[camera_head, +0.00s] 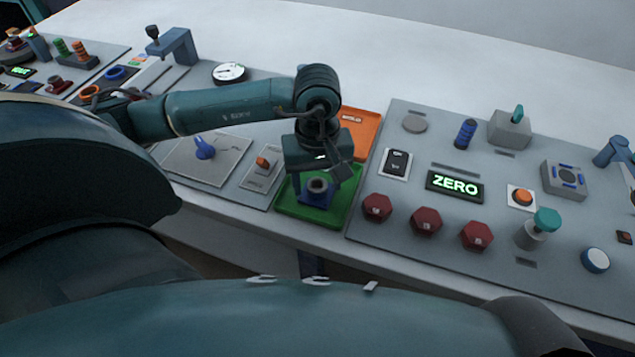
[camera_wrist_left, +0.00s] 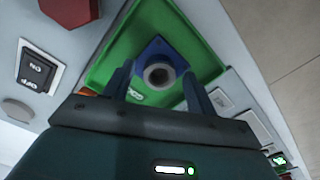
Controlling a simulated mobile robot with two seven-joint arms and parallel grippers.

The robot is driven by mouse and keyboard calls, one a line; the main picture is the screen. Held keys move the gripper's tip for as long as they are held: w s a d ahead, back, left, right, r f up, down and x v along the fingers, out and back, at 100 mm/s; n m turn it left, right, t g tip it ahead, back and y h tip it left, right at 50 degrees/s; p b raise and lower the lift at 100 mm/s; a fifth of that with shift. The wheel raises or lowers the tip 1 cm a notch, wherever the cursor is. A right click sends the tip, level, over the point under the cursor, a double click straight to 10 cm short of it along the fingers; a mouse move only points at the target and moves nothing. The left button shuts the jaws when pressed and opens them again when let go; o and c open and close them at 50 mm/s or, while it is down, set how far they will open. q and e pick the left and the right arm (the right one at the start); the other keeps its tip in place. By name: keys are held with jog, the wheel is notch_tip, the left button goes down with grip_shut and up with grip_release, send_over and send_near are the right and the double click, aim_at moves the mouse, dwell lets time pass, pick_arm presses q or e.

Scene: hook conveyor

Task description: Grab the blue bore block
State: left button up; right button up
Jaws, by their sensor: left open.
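The blue bore block (camera_head: 314,192) sits in the green tray (camera_head: 329,215) on the console, with a grey round bore on its top. It also shows in the left wrist view (camera_wrist_left: 157,50), where its bore faces the camera. My left gripper (camera_head: 318,178) is above the block, pointing down at it. In the left wrist view the two fingers (camera_wrist_left: 156,90) are apart, one on each side of the bore. I cannot tell whether they touch the block. The gripper hides part of the block in the head view. My right gripper is not in view.
An orange tray (camera_head: 366,125) lies behind the green one. To the right is a grey panel with red hexagonal knobs (camera_head: 425,221) and a ZERO display (camera_head: 455,186). To the left are an orange switch (camera_head: 263,163) and a blue knob (camera_head: 204,148). The white table behind is bare.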

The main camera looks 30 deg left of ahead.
pick_arm(q)
jog(key=shift+f, duration=0.25)
jog(key=shift+c, duration=0.5)
grip_shut()
